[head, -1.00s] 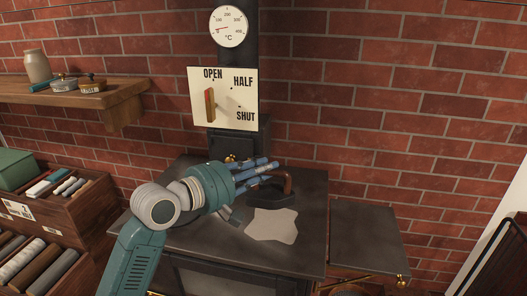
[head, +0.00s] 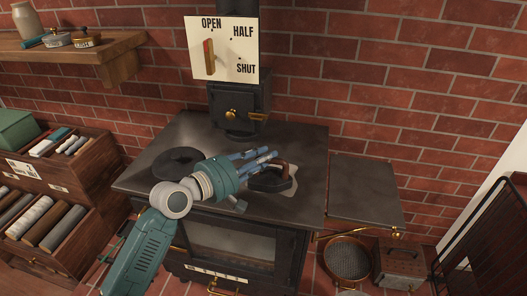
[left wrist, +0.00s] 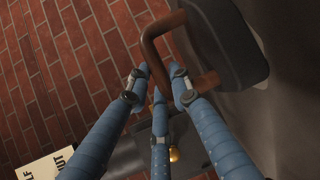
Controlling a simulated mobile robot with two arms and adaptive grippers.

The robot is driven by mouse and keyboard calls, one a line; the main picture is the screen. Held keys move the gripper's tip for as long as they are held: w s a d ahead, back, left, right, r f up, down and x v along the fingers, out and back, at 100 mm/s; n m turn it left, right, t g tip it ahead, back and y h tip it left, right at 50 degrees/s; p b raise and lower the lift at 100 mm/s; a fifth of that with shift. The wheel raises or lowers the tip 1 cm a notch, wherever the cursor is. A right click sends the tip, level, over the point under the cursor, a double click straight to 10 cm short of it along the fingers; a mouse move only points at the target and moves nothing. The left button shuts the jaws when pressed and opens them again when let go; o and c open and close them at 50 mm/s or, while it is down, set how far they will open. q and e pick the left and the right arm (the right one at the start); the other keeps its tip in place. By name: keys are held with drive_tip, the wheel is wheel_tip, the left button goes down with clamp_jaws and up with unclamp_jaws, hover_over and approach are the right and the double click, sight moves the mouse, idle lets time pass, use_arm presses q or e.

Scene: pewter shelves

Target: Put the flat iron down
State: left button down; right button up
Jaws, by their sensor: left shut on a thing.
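The flat iron (head: 268,183) has a dark base and a brown looped handle. In the head view it is at the front right of the black stove top (head: 215,139). A pale, irregular patch (head: 293,184) shows around its right side, mostly hidden by the iron. I cannot tell whether the iron touches the patch or hangs just above it. My left gripper (head: 272,158) is shut on the handle. In the left wrist view, its blue fingers (left wrist: 160,84) close around the handle's end, with the iron's dark body (left wrist: 233,45) beyond. My right gripper is not in view.
A dark oval piece (head: 178,163) lies on the stove top's left. A side shelf (head: 365,188) adjoins on the right and is bare. The flue and damper plate (head: 222,48) rise behind.

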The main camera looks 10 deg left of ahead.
use_arm(q)
drive_tip(key=shift+r, duration=0.35)
drive_tip(key=c, duration=1.9)
unclamp_jaws()
drive_tip(key=shift+f, duration=0.45)
drive_tip(key=o, duration=0.3)
drive_tip(key=shift+o, duration=0.2)
drive_tip(key=shift+s+r, duration=0.1)
drive_tip(key=shift+s, duration=0.05)
drive_tip(key=shift+r, duration=0.15)
drive_tip(key=b+v, duration=0.3)
drive_tip(key=v, duration=0.9)
